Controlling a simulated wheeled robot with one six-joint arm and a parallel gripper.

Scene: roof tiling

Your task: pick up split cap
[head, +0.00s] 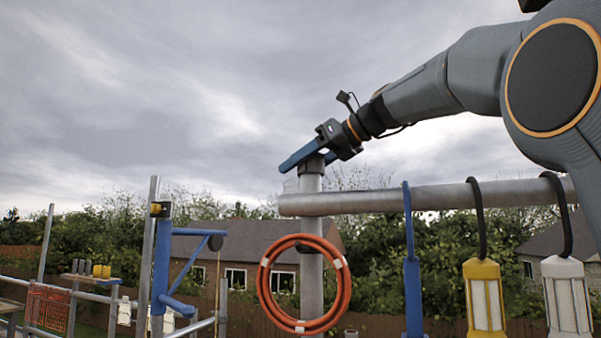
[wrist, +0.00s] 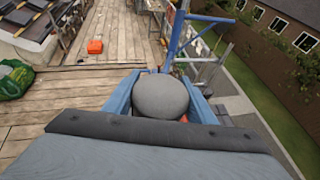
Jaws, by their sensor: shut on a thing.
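The split cap (wrist: 161,97) is a grey, rounded disc in the wrist view, between the two blue fingers of my gripper (wrist: 161,84). In the head view my gripper (head: 301,157) is at the top of the upright grey post (head: 312,235), its blue fingers tilted down to the left. A darker grey band of the cap (head: 311,168) shows just under the fingers, at the post's top. The gripper is shut on the cap. I cannot tell whether the cap still touches the post.
A horizontal grey rail (head: 400,199) runs right from the post. An orange hose coil (head: 266,283), a yellow lantern (head: 484,295) and a white lantern (head: 567,295) hang there. A blue bracket frame (head: 162,265) stands left. Wooden decking (wrist: 85,95) holds an orange box (wrist: 95,46) and green bag (wrist: 14,79).

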